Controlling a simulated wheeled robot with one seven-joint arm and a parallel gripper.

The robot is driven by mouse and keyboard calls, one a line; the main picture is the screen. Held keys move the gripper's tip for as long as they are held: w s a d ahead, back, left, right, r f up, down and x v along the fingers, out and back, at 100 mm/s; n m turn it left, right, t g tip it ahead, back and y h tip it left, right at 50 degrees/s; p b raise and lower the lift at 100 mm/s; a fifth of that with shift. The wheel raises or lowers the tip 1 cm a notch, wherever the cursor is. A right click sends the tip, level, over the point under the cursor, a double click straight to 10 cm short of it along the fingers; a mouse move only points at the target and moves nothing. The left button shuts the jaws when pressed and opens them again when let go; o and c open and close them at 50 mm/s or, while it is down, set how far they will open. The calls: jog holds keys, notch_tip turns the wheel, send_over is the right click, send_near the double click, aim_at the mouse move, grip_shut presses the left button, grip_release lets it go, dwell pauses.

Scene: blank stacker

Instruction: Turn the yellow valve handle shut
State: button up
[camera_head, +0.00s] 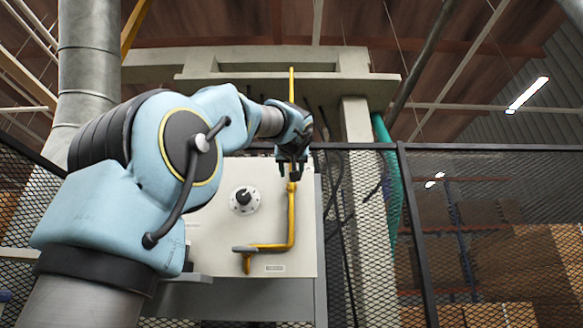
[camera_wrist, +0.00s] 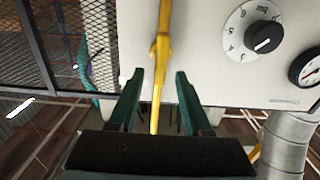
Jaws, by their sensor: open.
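A yellow pipe (camera_head: 291,215) runs down the front of a pale panel, then bends left near the bottom. In the wrist view, a thicker yellow part (camera_wrist: 160,46) on this pipe looks like the valve handle, roughly in line with the pipe; its exact outline is hard to tell. In the head view it is mostly hidden by my gripper (camera_head: 293,173). My gripper, also in the wrist view (camera_wrist: 160,74), is open and empty. Its two dark green fingers point at the panel, one on each side of the pipe's line. I see no contact.
The pale panel (camera_head: 215,222) carries a round dial knob (camera_head: 243,199), and a gauge (camera_wrist: 307,67) shows in the wrist view. A black mesh fence (camera_head: 490,200) stands at the right. A large grey duct (camera_head: 88,70) rises at the left.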

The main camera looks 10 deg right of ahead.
jog(key=shift+w+d, duration=0.1)
jog(key=shift+w, duration=0.6)
jog(key=shift+c, duration=0.4)
grip_shut()
